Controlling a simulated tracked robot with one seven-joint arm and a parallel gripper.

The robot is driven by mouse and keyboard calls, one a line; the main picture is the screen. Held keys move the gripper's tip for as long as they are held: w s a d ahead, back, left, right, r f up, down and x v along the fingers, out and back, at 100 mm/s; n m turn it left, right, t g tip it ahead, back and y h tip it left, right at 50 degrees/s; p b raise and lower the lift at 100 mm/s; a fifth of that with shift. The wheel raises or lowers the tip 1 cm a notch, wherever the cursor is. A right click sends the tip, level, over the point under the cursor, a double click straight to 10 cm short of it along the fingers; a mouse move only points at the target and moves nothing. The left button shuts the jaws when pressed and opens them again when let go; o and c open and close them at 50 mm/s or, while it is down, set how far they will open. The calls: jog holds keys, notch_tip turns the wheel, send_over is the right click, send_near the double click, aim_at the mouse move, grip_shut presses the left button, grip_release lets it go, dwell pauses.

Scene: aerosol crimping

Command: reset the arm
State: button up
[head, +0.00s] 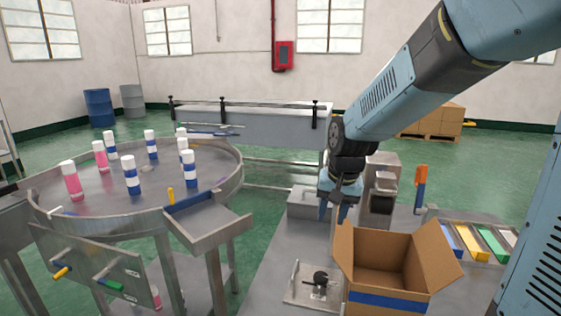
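My arm comes in from the upper right and bends down over the workbench (265,290). My gripper (334,212) points down behind the open cardboard box (388,302).
A round steel table (110,200) with several blue-and-white and pink cans stands at left. A crimping machine (381,190) and an orange-handled tool (420,186) stand right of my gripper. Coloured trays (472,241) lie at right. A small plate fixture (312,285) sits left of the box.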

jog(key=s+d+r+n+t, duration=0.1)
jog(key=s+d+r, duration=0.4)
jog(key=s, duration=0.3)
jog(key=s+d+r+n+t+h, duration=0.1)
jog(key=s+d+r+t, duration=0.1)
jog(key=s+d+r, duration=0.3)
jog(key=s, duration=0.4)
jog(key=shift+d+r, duration=0.25)
jog(key=shift+d, duration=0.1)
dwell(0.8)
jog(key=shift+o, duration=0.3)
jog(key=shift+w, duration=0.1)
